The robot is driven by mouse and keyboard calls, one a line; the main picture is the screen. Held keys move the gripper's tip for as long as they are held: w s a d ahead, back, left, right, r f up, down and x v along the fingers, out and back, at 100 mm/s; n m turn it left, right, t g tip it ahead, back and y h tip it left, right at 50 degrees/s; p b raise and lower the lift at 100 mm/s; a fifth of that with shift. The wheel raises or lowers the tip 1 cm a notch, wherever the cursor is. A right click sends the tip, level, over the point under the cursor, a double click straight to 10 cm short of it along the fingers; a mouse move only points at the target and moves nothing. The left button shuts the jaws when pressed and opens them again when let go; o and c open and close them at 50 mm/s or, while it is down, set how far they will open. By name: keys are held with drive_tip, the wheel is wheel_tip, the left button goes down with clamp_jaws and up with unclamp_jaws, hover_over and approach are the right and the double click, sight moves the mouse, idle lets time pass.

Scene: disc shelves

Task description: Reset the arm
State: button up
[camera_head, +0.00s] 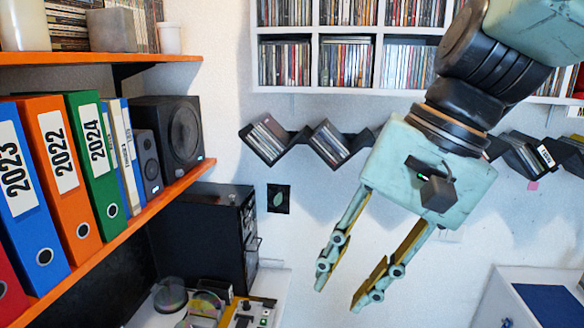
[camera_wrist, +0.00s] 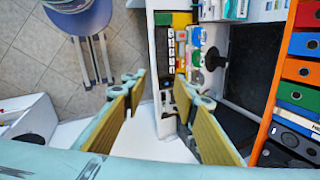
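My gripper (camera_head: 339,296) hangs from the arm at the right of the head view, pointing down and to the left. Its two fingers stand apart with nothing between them. In the wrist view my gripper (camera_wrist: 160,88) also shows open and empty, with yellow pads on the inner faces. A white surface lies below the gap between the fingers. The fingers appear to touch nothing.
An orange shelf (camera_head: 150,206) with binders and speakers stands at the left. A black zigzag disc rack (camera_head: 300,140) runs along the wall behind my arm. A white disc shelf (camera_head: 310,92) is above. A blue stool (camera_wrist: 80,15) stands on the tiled floor.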

drive_tip(key=s+d+f+n+t+h+b, duration=0.2)
drive_tip(key=s+d+f+n+t+h, duration=0.1)
drive_tip(key=s+d, duration=0.7)
drive_tip(key=d+f+n+h, duration=0.1)
drive_tip(key=d, duration=0.2)
drive_tip(key=shift+s+d, duration=0.2)
drive_tip(key=shift+s, duration=0.15)
drive_tip(key=shift+a, duration=0.2)
